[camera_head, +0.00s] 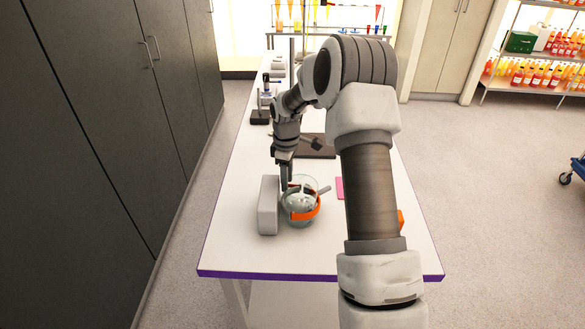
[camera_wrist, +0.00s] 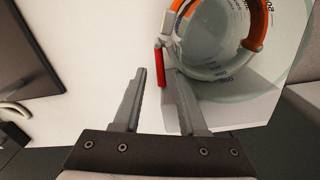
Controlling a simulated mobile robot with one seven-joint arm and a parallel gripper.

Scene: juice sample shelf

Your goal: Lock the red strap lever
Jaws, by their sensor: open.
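The red strap lever (camera_wrist: 159,66) is a small red bar at the left side of a round glass vessel (camera_wrist: 232,88). An orange strap (camera_wrist: 262,22) runs around the vessel; in the head view the strap (camera_head: 304,214) also shows at the vessel's front. My gripper (camera_wrist: 156,82) is open. Its right finger lies close beside the lever and the vessel, and the lever's lower end appears between the fingertips. I cannot tell whether they touch. In the head view my gripper (camera_head: 286,182) points down at the vessel's back left rim, and the lever is hardly visible there.
A grey block (camera_head: 268,206) stands just left of the vessel on the white table (camera_head: 240,250). A pink item (camera_head: 340,188) and a dark board (camera_head: 318,153) lie behind and right. My arm covers part of the right side. The table's front left is clear.

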